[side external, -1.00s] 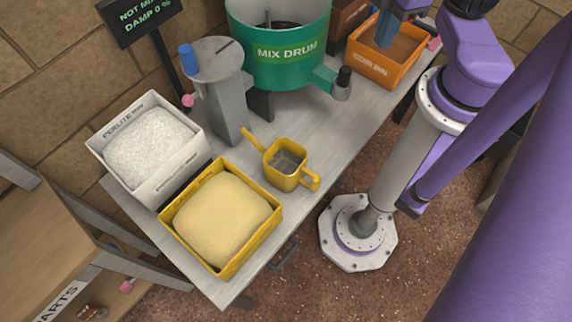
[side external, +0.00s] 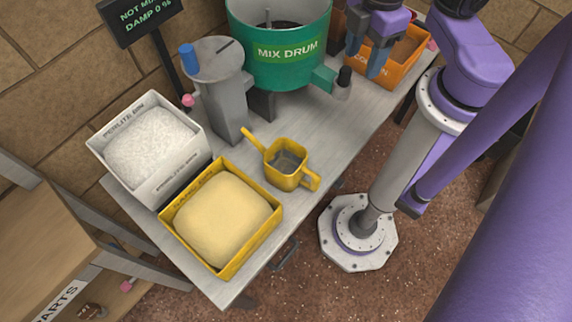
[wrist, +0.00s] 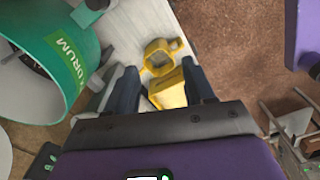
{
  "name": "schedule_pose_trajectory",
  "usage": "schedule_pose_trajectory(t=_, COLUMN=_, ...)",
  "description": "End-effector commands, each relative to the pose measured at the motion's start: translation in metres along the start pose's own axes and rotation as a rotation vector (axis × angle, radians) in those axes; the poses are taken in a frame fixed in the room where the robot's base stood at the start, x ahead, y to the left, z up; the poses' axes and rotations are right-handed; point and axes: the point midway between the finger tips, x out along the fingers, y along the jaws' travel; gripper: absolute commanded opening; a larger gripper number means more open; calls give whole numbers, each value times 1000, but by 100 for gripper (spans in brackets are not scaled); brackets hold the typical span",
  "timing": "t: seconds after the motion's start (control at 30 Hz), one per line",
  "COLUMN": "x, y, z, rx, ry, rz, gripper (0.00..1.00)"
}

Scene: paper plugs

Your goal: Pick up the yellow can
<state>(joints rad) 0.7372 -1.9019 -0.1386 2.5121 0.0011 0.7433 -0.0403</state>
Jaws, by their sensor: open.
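The yellow can (side external: 285,165) stands on the grey bench in the side view, with a spout towards the upper left and a handle at the lower right. It also shows in the wrist view (wrist: 158,55), above and ahead of the fingers. My gripper (side external: 365,60) is open and empty near the top right of the side view, in front of the orange coir bin. It is well apart from the can. In the wrist view its two dark fingers (wrist: 158,88) stand spread, with part of a yellow bin (wrist: 169,94) visible between them.
The green mix drum (side external: 275,70) stands behind the can. A yellow bin (side external: 270,222) of pale material and a white perlite bin (side external: 180,166) lie to its left. The orange coir bin (side external: 390,75) is at the far right.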

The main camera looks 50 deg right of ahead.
Motion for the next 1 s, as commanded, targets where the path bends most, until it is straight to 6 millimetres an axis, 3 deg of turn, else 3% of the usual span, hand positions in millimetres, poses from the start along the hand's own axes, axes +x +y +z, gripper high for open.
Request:
schedule_pose_trajectory(t=0.2, x=60, y=-14, z=-48, rx=-175, ry=-23, rz=-2, gripper=53)
schedule_pose_trajectory(t=0.5, x=134, y=-44, z=-85, rx=-388, ry=-31, rz=-5, gripper=53)
schedule_pose_trajectory(t=1.0, x=179, y=-57, z=-92, rx=-469, ry=-29, rz=-6, gripper=53)
